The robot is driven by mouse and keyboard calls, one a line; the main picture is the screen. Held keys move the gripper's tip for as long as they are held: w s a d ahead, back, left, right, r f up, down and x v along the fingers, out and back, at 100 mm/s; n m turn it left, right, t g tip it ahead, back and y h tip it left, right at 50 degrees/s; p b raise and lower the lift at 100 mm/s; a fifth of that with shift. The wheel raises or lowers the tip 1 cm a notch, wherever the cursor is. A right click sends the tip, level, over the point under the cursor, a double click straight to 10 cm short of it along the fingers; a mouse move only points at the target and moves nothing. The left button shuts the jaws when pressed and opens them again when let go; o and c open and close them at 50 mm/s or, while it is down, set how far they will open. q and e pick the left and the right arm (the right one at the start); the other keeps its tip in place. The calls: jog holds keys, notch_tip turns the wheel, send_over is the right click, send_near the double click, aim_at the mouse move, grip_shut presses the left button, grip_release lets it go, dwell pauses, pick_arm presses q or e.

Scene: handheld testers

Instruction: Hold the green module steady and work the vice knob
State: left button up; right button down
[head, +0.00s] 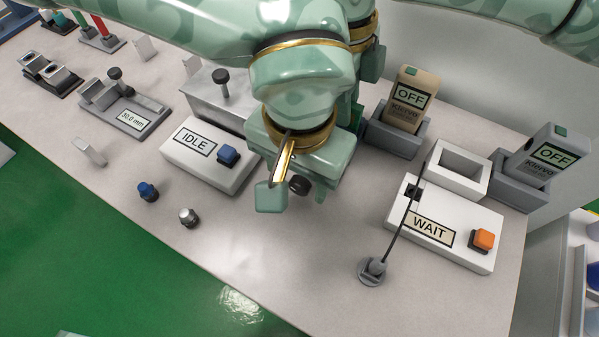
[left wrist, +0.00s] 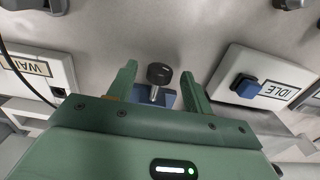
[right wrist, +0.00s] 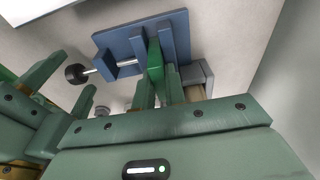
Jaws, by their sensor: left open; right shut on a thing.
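The blue vice (right wrist: 112,42) shows in the right wrist view, with a screw shaft ending in a black knob (right wrist: 76,73). The green module (right wrist: 155,58) is a thin bright green piece at the vice; my right gripper (right wrist: 160,88) is shut on it. My left gripper (left wrist: 158,85) is open, its two fingers on either side of the black knob (left wrist: 160,72), with visible gaps.
A white IDLE box (head: 205,160) with a blue button stands left of my left gripper. Two OFF testers (head: 405,100) sit in grey cradles behind. Small knobs (head: 148,191) lie at the front.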

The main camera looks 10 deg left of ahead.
pick_arm(q)
jog(key=shift+f, duration=0.25)
jog(key=shift+c, duration=0.3)
jog(key=c, duration=0.9)
jog(key=shift+c, duration=0.2)
jog(key=shift+d+y, duration=0.1)
jog(key=shift+y, duration=0.3)
